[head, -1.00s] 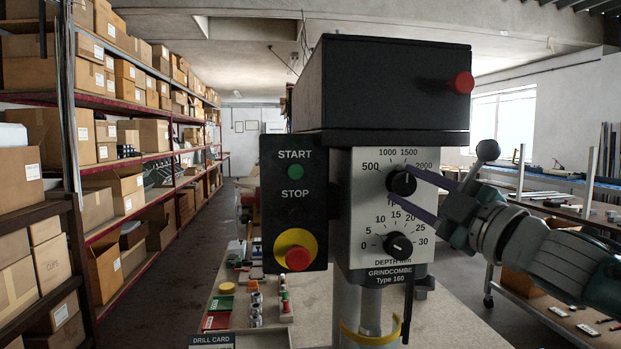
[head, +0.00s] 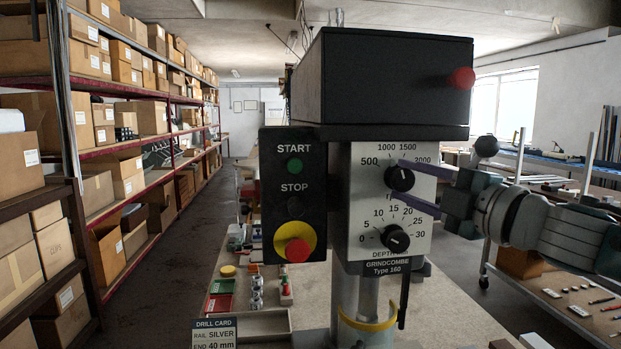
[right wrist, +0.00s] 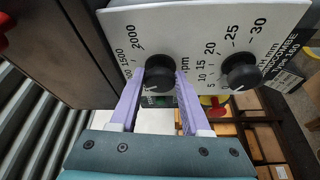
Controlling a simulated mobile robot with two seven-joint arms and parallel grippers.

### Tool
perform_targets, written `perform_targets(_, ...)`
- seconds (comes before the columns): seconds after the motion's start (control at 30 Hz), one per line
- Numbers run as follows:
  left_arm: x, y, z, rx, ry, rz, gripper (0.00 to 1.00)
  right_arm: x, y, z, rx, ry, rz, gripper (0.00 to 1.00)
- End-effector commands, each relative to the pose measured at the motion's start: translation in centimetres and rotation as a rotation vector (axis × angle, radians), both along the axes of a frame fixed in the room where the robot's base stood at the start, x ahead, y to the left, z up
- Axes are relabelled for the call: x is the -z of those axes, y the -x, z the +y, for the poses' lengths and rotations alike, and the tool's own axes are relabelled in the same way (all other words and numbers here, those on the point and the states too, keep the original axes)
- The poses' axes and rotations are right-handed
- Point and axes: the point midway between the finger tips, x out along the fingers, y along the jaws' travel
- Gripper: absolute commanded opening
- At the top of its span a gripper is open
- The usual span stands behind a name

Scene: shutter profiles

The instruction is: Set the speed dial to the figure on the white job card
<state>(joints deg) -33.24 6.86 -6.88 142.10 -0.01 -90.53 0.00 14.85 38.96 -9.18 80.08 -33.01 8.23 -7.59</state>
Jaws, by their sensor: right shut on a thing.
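The speed dial (head: 400,178) is the upper black knob on the pale face plate of the drill head. Figures from 500 to 2000 show around its top. My right gripper (right wrist: 163,84) comes in from the right and is shut on this knob, one purple finger on either side. A pale mark shows on the knob, but I cannot read its setting exactly. The white job card (head: 214,333) is at the bottom left of the head view; it reads DRILL CARD, RAIL SILVER, END 40 mm. Its lower part is cut off, and no speed figure shows. My left gripper is not in view.
The depth dial (head: 396,238) sits just below the speed dial, close to the lower finger. A panel with a green START button (head: 294,166) and red stop button (head: 298,250) stands left. A red knob (head: 462,78) sticks out above my right gripper.

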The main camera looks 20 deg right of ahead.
Motion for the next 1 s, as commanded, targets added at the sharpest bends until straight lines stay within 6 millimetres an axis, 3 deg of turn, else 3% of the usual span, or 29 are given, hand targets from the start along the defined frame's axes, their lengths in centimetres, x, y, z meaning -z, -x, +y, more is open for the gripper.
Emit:
perform_targets(0.17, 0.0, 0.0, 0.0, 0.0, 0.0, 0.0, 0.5, 0.0, 0.0, 0.0, -0.001, 0.0, 0.0, 0.0)
perform_targets(0.2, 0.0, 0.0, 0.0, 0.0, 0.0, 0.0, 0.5, 0.0, 0.0, 0.0, -0.001, 0.0, 0.0, 0.49)
perform_targets(0.43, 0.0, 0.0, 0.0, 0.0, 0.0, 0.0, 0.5, 0.0, 0.0, 0.0, -0.001, -0.001, 0.0, 0.75)
perform_targets(0.77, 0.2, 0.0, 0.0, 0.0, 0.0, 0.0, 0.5, 0.1, 0.3, -0.1, 0.0, -0.001, 0.0, 0.76)
perform_targets(1.0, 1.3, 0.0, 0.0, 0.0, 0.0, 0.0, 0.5, 0.7, 3.2, -0.4, -0.002, 0.002, 0.004, 0.76)
